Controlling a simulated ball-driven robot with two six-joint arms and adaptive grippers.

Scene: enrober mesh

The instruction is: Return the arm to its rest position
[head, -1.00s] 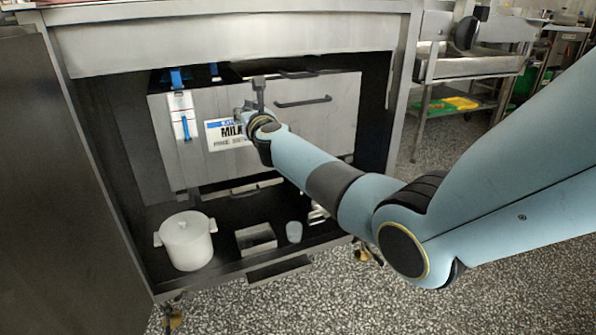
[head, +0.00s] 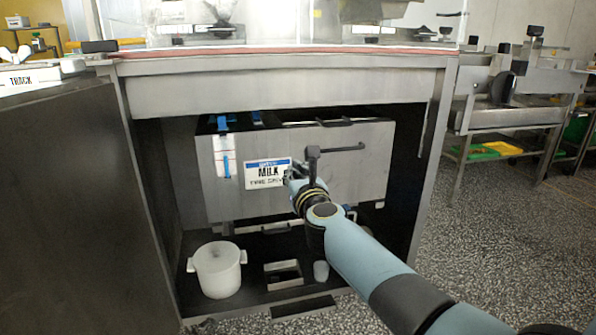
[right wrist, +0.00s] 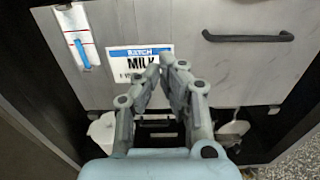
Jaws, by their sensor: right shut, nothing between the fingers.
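My right arm (head: 365,262) comes in from the lower right in the head view and reaches toward the open cabinet. My right gripper (head: 290,176) is in front of the grey metal box, near its MILK label (head: 267,173). In the right wrist view the right gripper (right wrist: 166,72) has its fingers drawn together with nothing held. The tips overlap the label's right edge in that picture; whether they touch the box front cannot be told. My left gripper is not in view.
The box (head: 375,165) has a dark handle (right wrist: 258,37). A white pot (head: 218,272) and a small open tray (head: 283,284) stand below it. Cabinet side walls (head: 432,165) flank the opening. Speckled floor (head: 510,235) lies clear at the right.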

